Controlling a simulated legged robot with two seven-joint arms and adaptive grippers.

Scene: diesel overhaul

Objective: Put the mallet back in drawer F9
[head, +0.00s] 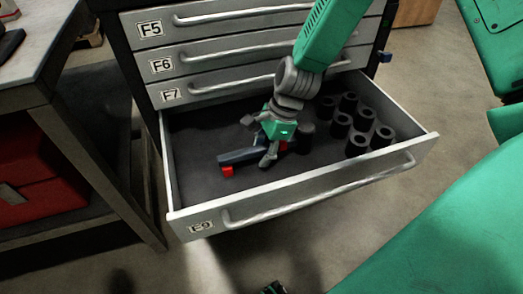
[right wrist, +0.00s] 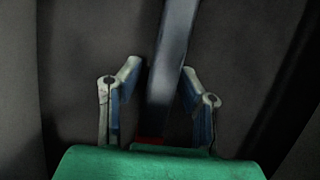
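The mallet (head: 240,156) lies on the dark floor of the open drawer F9 (head: 300,198), its dark bar reaching left to a red end. The gripper is low inside the drawer. In the right wrist view, the dark bar of the mallet (right wrist: 172,60) runs between the two fingers of the right gripper (right wrist: 161,74). Gaps show on both sides, narrower at the right finger, so the gripper is open around it.
Several black cylinders (head: 357,145) stand in the right half of the drawer, one close to my gripper. Closed drawers F5, F6 and F7 (head: 215,85) are above. A workbench (head: 40,70) with a red case (head: 40,196) below stands at left. The drawer's left floor is clear.

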